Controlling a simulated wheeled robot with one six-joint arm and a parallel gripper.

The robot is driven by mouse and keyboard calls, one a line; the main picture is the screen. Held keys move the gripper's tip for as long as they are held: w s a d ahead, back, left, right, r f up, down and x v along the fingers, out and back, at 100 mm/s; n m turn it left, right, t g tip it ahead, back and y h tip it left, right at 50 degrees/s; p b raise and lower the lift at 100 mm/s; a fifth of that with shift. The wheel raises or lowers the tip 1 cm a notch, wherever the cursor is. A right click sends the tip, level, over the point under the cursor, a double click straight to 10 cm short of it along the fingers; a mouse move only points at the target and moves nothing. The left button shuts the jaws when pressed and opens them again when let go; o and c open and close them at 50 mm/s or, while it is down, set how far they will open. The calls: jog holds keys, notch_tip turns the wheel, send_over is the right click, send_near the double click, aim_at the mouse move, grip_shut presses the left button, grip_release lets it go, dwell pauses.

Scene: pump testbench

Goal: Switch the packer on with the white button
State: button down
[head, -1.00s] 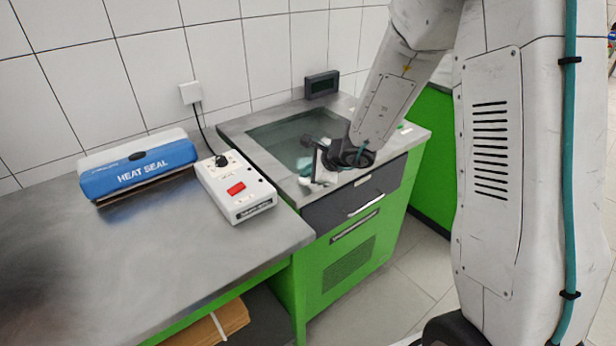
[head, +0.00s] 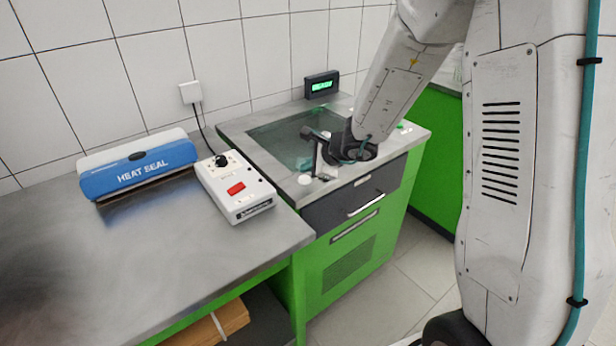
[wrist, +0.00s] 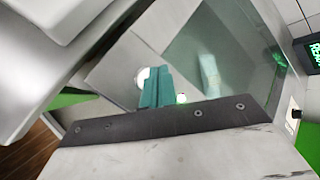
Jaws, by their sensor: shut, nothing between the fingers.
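The packer is a green cabinet (head: 345,270) with a steel top and a dark glass panel (head: 283,132). Its display (head: 321,86) is lit with green text that looks like READY; part of it also shows in the wrist view (wrist: 312,50). The round white button (head: 304,180) is on the top's front-left strip. In the wrist view the white button (wrist: 143,76) is partly hidden behind the teal fingers. My gripper (head: 318,172) is shut and empty, just right of the button in the head view, apparently apart from it.
A blue heat sealer (head: 140,172) and a white power box (head: 232,188) with a red switch stand on the steel bench to the left. A cable runs from the box to a wall socket (head: 190,92). The bench front is clear.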

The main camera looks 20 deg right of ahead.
aim_at(309, 181)
jog(key=shift+r, duration=2.95)
jog(key=shift+s, duration=0.15)
jog(key=shift+d, duration=0.1)
